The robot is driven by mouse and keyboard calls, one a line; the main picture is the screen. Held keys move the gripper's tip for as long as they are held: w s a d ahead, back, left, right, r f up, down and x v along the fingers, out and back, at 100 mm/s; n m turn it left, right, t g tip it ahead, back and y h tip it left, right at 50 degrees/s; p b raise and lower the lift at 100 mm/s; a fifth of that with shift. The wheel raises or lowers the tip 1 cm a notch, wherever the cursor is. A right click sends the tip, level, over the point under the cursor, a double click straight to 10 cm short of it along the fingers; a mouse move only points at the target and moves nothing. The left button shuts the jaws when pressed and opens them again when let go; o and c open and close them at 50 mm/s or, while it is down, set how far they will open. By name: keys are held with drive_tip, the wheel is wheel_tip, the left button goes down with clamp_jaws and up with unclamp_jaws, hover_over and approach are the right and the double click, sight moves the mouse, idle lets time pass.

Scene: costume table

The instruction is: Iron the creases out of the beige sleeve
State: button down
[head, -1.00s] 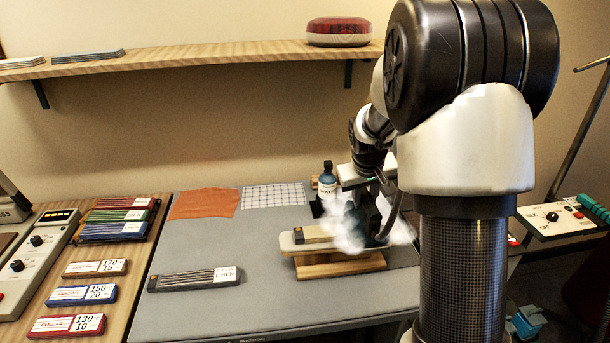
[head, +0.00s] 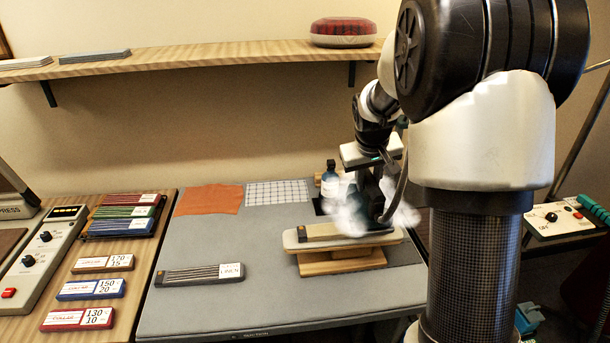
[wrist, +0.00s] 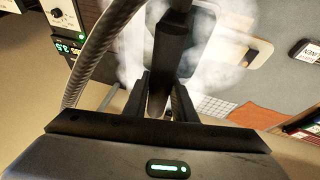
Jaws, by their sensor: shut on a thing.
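The beige sleeve (head: 297,241) lies on the narrow sleeve board, which stands on a wooden base (head: 342,263) at the right of the grey table. My gripper (head: 368,166) is above the board's right half. It is shut on the dark handle of the iron (head: 366,188); in the wrist view my gripper (wrist: 160,105) has the handle (wrist: 172,65) between its fingers. White steam (head: 350,218) surrounds the iron's lower part and hides its sole and much of the sleeve under it. I cannot tell whether creases show.
A grey hose (wrist: 92,70) runs from the iron. A LINEN block (head: 200,274), an orange cloth (head: 208,199) and a checked cloth (head: 277,193) lie on the table. The table's front middle is clear.

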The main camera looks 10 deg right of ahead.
drive_tip(key=shift+w+r+p, duration=0.1)
drive_tip(key=shift+r+p, duration=0.5)
drive_tip(key=shift+r, duration=0.7)
